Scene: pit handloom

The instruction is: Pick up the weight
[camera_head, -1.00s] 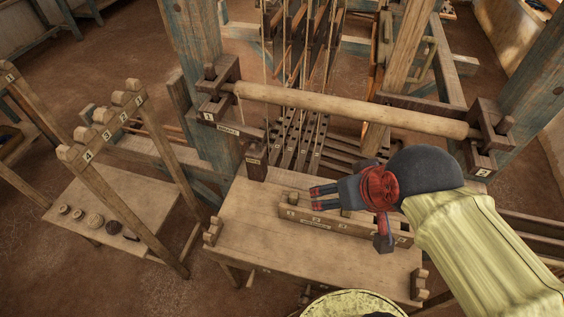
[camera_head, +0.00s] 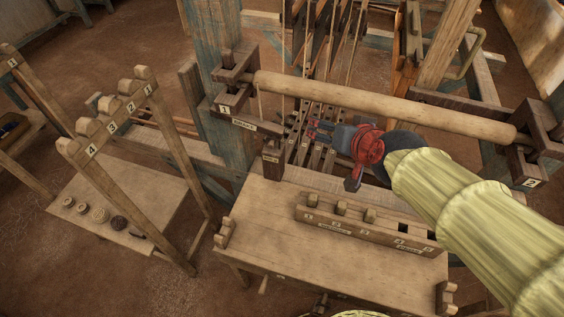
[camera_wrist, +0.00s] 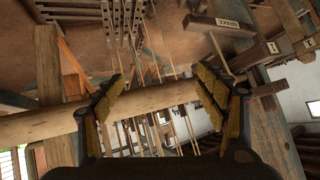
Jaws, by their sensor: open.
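I cannot tell for sure which thing is the weight. A dark wooden block (camera_head: 271,156) with a small label is at the end of the labelled brake lever (camera_head: 245,125), behind the bench. Several round pieces (camera_head: 99,215) lie on the low table at left. My gripper (camera_head: 322,131) is over the loom side of the bench, right of the dark block and below the round beam. In the wrist view my gripper (camera_wrist: 160,88) is open, with nothing between its fingers; the beam (camera_wrist: 155,103) shows behind them.
The bench (camera_head: 275,240) bears a wooden rack (camera_head: 365,230) with several pegs and slots; its left part is clear. The round beam (camera_head: 385,105) crosses above my gripper. Loom posts (camera_head: 225,90) and hanging cords stand close. A numbered peg frame (camera_head: 180,140) rises at left.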

